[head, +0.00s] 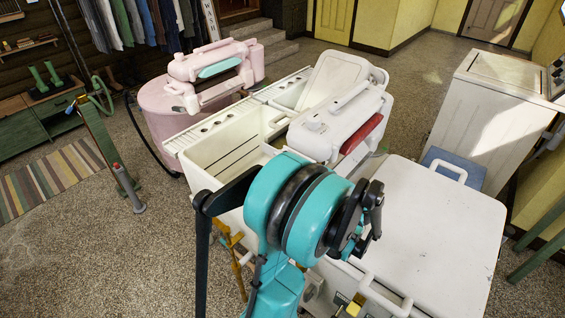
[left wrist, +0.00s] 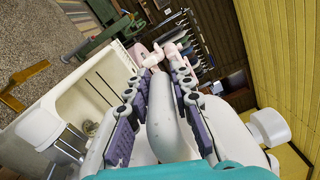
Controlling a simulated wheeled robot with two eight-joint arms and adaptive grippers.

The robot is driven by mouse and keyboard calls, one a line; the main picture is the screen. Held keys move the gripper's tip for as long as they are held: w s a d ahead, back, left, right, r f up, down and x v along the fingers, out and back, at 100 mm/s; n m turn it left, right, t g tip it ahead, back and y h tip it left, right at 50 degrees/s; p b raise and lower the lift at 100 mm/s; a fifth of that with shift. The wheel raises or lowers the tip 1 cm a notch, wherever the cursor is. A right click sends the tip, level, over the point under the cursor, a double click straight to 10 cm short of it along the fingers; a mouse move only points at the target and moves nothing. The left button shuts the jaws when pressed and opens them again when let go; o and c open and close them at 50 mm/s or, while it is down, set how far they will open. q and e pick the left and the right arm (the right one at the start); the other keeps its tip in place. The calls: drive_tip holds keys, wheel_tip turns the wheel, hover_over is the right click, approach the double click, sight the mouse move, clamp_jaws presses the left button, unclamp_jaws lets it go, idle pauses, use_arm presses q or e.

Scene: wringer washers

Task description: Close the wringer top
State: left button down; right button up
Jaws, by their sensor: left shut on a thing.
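Whether the top is fully down cannot be told. In the left wrist view, my left gripper (left wrist: 160,75) has its purple-padded fingers on both sides of a pale rounded bar, which looks like part of the wringer top (left wrist: 161,115), and is shut on it. In the head view, my teal left arm stands in front of the washer and hides the fingers. My right gripper is not in view.
A pink washer (head: 165,105) with its own wringer stands behind on the left. A white lidded box (head: 430,220) stands close on the right, with a white cabinet (head: 495,110) behind it. Open floor lies at left and behind.

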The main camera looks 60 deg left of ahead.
use_arm(q)
drive_tip(key=shift+f, duration=0.45)
drive_tip(key=c, duration=1.4)
unclamp_jaws()
drive_tip(key=shift+o, duration=0.2)
drive_tip(key=shift+w+a+f, duration=0.1)
drive_tip(key=shift+a, duration=0.1)
drive_tip(key=shift+d, duration=0.1)
drive_tip(key=v, duration=1.2)
